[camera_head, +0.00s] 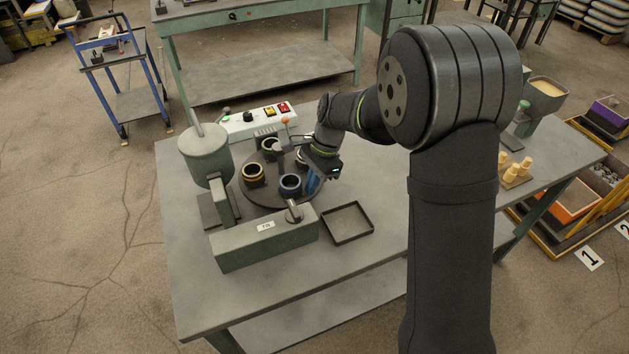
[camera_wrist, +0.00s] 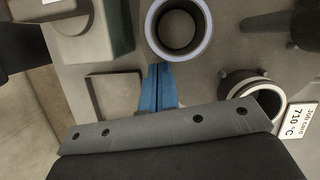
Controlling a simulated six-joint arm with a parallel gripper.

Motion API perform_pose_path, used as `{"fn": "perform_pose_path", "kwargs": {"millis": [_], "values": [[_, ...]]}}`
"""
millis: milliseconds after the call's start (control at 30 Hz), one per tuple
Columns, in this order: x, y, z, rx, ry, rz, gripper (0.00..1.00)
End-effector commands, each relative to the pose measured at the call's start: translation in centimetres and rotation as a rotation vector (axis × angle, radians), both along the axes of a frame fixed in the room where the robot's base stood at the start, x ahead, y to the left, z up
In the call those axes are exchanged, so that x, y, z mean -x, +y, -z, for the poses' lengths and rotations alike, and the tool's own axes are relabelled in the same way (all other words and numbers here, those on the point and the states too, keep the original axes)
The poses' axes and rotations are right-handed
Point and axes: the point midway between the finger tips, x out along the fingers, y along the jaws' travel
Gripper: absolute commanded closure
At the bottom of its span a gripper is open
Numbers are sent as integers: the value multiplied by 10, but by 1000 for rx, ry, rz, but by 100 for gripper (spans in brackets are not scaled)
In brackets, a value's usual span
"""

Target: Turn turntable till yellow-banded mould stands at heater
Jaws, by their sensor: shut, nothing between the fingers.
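The dark round turntable (camera_head: 262,196) stands on the grey bench with several ring-shaped moulds on it. The yellow-banded mould (camera_head: 252,170) is at its left side, nearest the green cylindrical vessel (camera_head: 205,152). The blue-banded mould (camera_head: 290,184) is at the front right, and a green-banded mould (camera_head: 268,146) is at the back. My gripper (camera_head: 312,184) is at the turntable's right edge, beside the blue-banded mould. In the wrist view its blue fingers (camera_wrist: 158,85) are together and empty, just outside that mould's rim (camera_wrist: 180,28). I cannot tell for certain which unit is the heater.
A green box labelled TIN (camera_head: 265,238) stands in front of the turntable. A shallow black tray (camera_head: 347,222) lies to the right of the box. A control box with coloured buttons (camera_head: 255,122) stands behind. Bare bench lies right of the tray.

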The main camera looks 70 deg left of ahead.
Motion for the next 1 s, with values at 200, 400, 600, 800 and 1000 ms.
{"fn": "perform_pose_path", "kwargs": {"millis": [200,400,600,800,1000], "values": [[0,0,0,0,0,3,100],[3,-2,0,0,0,29,100],[5,-2,0,0,0,50,100],[7,-3,0,0,1,71,100],[11,-5,0,0,1,108,100]]}}
